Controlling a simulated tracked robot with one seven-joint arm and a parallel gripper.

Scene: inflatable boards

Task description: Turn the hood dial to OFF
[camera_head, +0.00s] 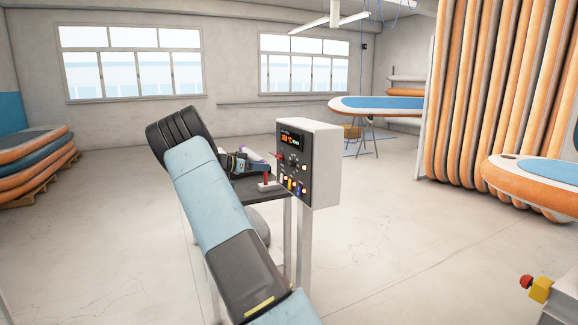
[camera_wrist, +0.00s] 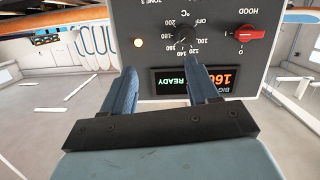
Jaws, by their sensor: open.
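The control box (camera_head: 321,165) stands on a post, its dark panel facing my arm. In the wrist view the panel (camera_wrist: 222,52) appears upside down. The red hood dial (camera_wrist: 243,35) is at the right, with HOOD and 0 printed by it; its bar lies roughly sideways. It shows small in the head view (camera_head: 278,156). A black temperature dial (camera_wrist: 184,31) beside it carries OFF and degree marks. My gripper (camera_wrist: 161,72) is open and empty, its fingers apart in front of the display, left of the hood dial. Contact with the panel cannot be told.
The lit display (camera_wrist: 195,79) reads 160 and READY. A red-handled piece (camera_head: 266,180) sits on the dark bench by the box. Stacked boards (camera_head: 35,160) lie left; upright boards (camera_head: 490,90) stand right. The floor between is mostly clear.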

